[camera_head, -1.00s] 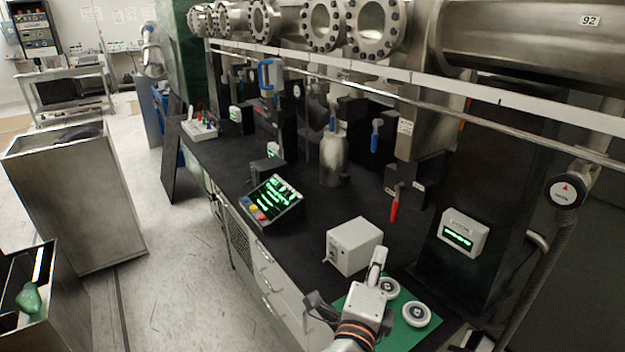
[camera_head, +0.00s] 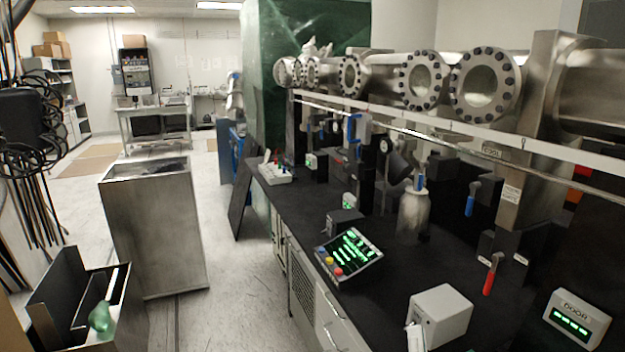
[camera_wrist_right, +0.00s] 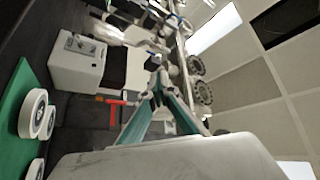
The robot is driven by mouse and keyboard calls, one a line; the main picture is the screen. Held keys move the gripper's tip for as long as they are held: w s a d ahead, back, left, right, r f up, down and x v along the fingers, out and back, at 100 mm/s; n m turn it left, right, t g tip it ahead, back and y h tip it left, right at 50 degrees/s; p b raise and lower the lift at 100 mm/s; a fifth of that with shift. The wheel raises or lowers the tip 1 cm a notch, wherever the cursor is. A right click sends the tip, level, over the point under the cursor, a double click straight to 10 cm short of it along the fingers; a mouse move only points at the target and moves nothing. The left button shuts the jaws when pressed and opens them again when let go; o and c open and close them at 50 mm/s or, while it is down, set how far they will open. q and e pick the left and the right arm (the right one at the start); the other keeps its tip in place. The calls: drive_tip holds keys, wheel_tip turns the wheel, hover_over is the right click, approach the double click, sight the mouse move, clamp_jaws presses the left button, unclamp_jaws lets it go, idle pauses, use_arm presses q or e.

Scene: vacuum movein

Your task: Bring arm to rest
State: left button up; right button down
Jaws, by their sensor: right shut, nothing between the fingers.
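My right gripper (camera_wrist_right: 157,88) shows in the right wrist view with its fingertips together and nothing between them. It is clear of the bench and its objects. In the head view only a small white piece of my right arm (camera_head: 414,337) shows at the bottom edge, in front of a white box. The rest of that arm is out of the head view. My left gripper is in neither view.
The black bench (camera_head: 305,215) carries a lit control panel (camera_head: 348,254), the white box (camera_head: 440,318) and red-handled (camera_head: 492,274) valve parts. Steel pipework runs above. White discs (camera_wrist_right: 32,113) lie on a green mat (camera_wrist_right: 14,143). Open floor (camera_head: 235,270) lies left of the bench.

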drive_tip(key=s+a+f+n+g+y, duration=0.1)
drive_tip(key=a+f+n+g+y, duration=0.15)
drive_tip(key=f+n, duration=0.2)
drive_tip(key=s+a+f+n+g+y, duration=0.1)
drive_tip(key=s+a+f+n+y, duration=0.1)
drive_tip(key=f+n+y, duration=0.25)
drive_tip(key=s+d+f+n+g, duration=0.2)
drive_tip(key=s+f, duration=0.1)
drive_tip(key=f, duration=0.5)
drive_tip(key=s+d+f+n+g+h, duration=0.1)
drive_tip(key=s+d+f+n+g, duration=0.1)
drive_tip(key=f, duration=0.6)
drive_tip(key=s+d+f+n+g, duration=0.2)
drive_tip(key=s+f+n+g, duration=0.1)
drive_tip(key=s+f, duration=0.3)
drive_tip(key=shift+f+g, duration=0.55)
drive_tip(key=shift+f, duration=0.4)
